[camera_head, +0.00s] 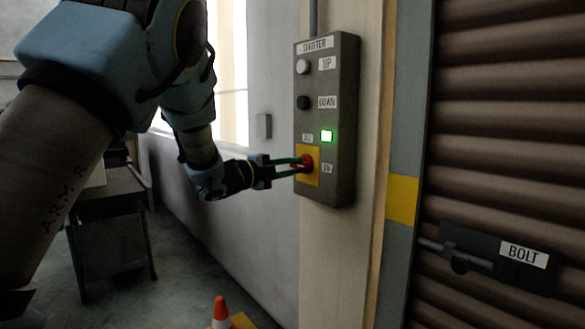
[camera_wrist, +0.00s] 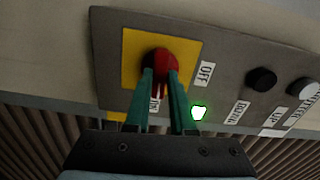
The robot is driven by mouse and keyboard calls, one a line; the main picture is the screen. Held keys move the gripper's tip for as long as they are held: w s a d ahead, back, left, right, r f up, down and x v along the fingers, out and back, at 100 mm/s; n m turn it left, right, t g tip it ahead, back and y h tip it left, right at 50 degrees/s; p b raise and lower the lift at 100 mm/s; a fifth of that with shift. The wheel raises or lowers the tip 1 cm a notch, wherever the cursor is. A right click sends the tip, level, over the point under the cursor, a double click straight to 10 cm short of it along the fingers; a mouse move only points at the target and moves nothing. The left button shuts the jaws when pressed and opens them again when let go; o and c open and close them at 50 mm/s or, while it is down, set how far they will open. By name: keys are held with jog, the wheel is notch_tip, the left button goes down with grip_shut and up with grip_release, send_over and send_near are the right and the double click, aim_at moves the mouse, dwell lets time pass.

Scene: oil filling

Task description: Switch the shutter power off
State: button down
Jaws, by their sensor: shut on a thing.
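The shutter control box (camera_head: 341,120) is a grey panel on the wall post, with a white UP button (camera_head: 303,66) and a black DOWN button (camera_head: 303,102). Near its bottom a red rotary switch (camera_head: 307,162) sits on a yellow plate (camera_head: 313,179). My gripper (camera_head: 300,165) reaches in from the left, its two green fingers shut on the red switch. In the wrist view the red switch (camera_wrist: 158,64) is between the fingertips. The OFF label (camera_wrist: 206,74) and ON label (camera_wrist: 154,104) show beside it; the fingers partly cover ON. A green lamp (camera_head: 327,136) is lit.
A brown roller shutter (camera_head: 500,130) with a bolt (camera_head: 460,255) labelled BOLT stands at the right. A dark table (camera_head: 110,215) is at the left. An orange and white cone (camera_head: 221,312) stands on the floor below the box.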

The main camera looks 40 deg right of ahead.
jog(key=n, duration=0.4)
jog(key=shift+a, duration=0.1)
jog(key=n, duration=0.4)
jog(key=shift+n+p, duration=0.35)
jog(key=shift+n, duration=0.05)
jog(key=n+p, duration=0.2)
jog(key=n, duration=0.2)
jog(key=shift+n+p, duration=1)
jog(key=shift+n, duration=1.1)
jog(key=shift+f, duration=0.1)
jog(key=c, duration=0.8)
grip_release()
jog(key=shift+o, duration=0.2)
jog(key=a+b, duration=0.2)
jog(key=a, duration=0.8)
jog(key=shift+w+a+b, duration=0.3)
jog(key=shift+a+b, duration=0.05)
jog(key=shift+b, duration=0.05)
